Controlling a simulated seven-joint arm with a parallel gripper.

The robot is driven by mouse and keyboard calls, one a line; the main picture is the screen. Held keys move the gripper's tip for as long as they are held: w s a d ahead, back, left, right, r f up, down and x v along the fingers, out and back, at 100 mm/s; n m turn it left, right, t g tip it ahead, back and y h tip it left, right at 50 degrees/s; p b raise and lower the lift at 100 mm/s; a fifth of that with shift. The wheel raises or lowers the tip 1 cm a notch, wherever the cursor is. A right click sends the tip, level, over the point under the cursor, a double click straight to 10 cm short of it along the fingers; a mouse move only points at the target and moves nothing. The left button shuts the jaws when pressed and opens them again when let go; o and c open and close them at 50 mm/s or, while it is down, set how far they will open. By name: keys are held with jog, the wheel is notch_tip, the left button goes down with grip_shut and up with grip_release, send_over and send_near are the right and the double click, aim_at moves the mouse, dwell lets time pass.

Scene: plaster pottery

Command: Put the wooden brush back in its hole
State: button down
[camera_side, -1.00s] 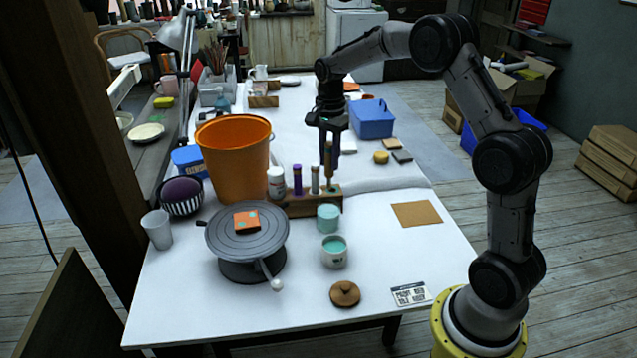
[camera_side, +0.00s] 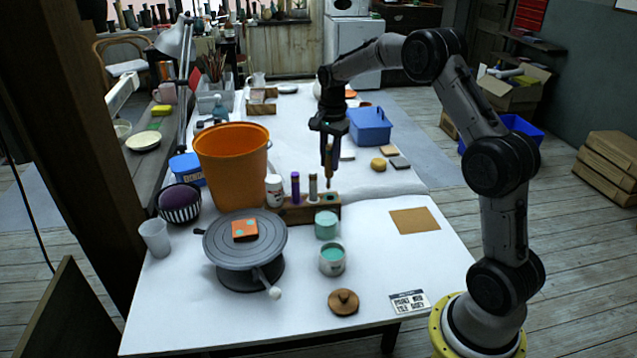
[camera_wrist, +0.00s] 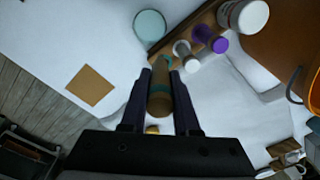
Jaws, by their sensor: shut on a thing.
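My gripper (camera_wrist: 160,85) is shut on the wooden brush (camera_wrist: 160,100), which hangs upright between the fingers in the wrist view. In the side view my gripper (camera_side: 329,145) holds the brush (camera_side: 328,172) over the right end of the wooden rack (camera_side: 297,215). The brush's lower end looks just above the rack's top. A teal-marked hole (camera_side: 330,197) shows at that end, close under the brush. In the wrist view the brush partly hides the hole's teal mark. A purple-topped tool (camera_side: 295,185) and a grey-topped tool (camera_side: 313,187) stand in the rack to the left.
A white bottle (camera_side: 274,190) stands at the rack's left end, with an orange bucket (camera_side: 232,165) behind. Teal pots (camera_side: 326,228) (camera_side: 332,262) and a banding wheel (camera_side: 245,245) stand in front. A brown square (camera_side: 415,220) lies right; the table around it is clear.

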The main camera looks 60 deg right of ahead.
jog(key=shift+w+d+f, duration=0.2)
jog(key=shift+d+f, duration=0.3)
jog(key=shift+f, duration=0.25)
jog(key=shift+w+d+f, duration=0.15)
jog(key=shift+d+f, duration=0.4)
jog(key=shift+f, duration=0.15)
jog(key=shift+w+d+f, duration=0.2)
jog(key=shift+d+f, duration=0.3)
jog(key=shift+f, duration=0.25)
jog(key=shift+f, duration=0.1)
jog(key=shift+f, duration=2.2)
jog(key=shift+f, duration=0.3)
jog(key=c, duration=0.6)
grip_release()
jog(key=shift+r, duration=0.1)
